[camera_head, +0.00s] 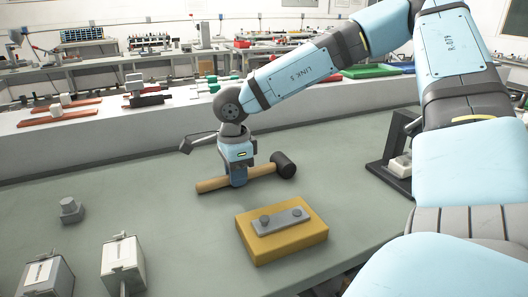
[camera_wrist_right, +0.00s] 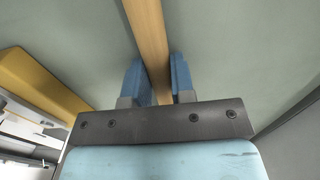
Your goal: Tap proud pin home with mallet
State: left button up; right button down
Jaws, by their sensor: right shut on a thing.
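My right gripper (camera_head: 239,178) is shut on the wooden handle of the mallet (camera_head: 210,184). The mallet's dark head (camera_head: 284,165) points to the right, behind the yellow block (camera_head: 270,250). In the right wrist view the handle (camera_wrist_right: 148,35) runs between the blue fingers of my right gripper (camera_wrist_right: 157,80). A grey plate (camera_head: 281,221) lies on the yellow block and carries two pins. The left pin (camera_head: 265,219) looks a little larger than the right pin (camera_head: 297,212); their exact heights are hard to tell. The mallet is apart from both pins. My left gripper is out of view.
Two white boxed meters (camera_head: 122,262) stand at the front left, with a small grey knobbed block (camera_head: 70,210) behind them. A dark stand (camera_head: 392,160) is at the right. The green bench top (camera_head: 150,205) is clear left of the mallet.

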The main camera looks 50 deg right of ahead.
jog(key=shift+r, duration=0.15)
dwell(0.3)
jog(key=shift+r+p, duration=1.3)
jog(key=shift+r, duration=1.6)
jog(key=shift+s+a+f, duration=0.1)
